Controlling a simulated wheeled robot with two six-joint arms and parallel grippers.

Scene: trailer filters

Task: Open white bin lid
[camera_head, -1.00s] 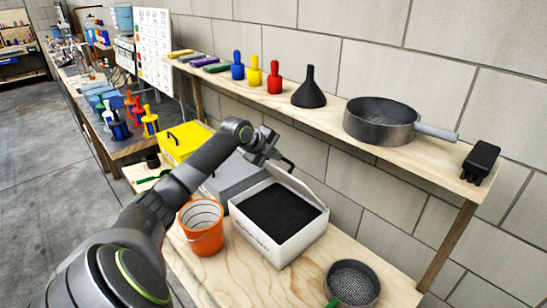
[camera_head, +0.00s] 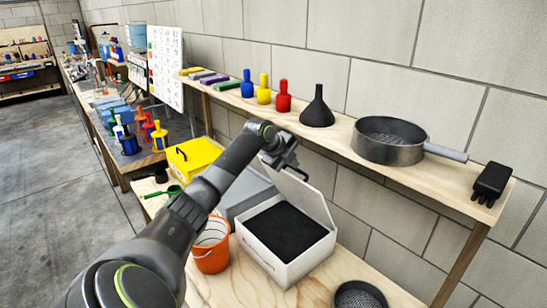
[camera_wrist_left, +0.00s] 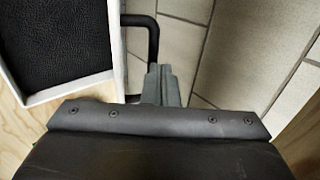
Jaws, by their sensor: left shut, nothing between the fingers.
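The white bin (camera_head: 284,262) stands on the wooden bench, with a black surface inside it. Its white lid (camera_head: 303,197) is raised along the back side, standing steeply, and the bin's top is uncovered. My left gripper (camera_head: 289,162) is beside the lid's upper edge at the back left. In the left wrist view, the gripper (camera_wrist_left: 161,84) is shut and empty, close to the end of a black bent handle (camera_wrist_left: 152,35). This handle sticks out from the lid's outer side, and the lid shows nearly edge-on. Whether the fingers touch the handle is unclear. My right gripper is out of view.
An orange bucket (camera_head: 211,252) stands left of the bin and a grey box (camera_head: 242,196) is behind it. A yellow bin (camera_head: 193,155) is farther back. A wooden shelf (camera_head: 345,128) with a funnel and pan runs above, close to my gripper. A round strainer (camera_head: 359,297) lies in front.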

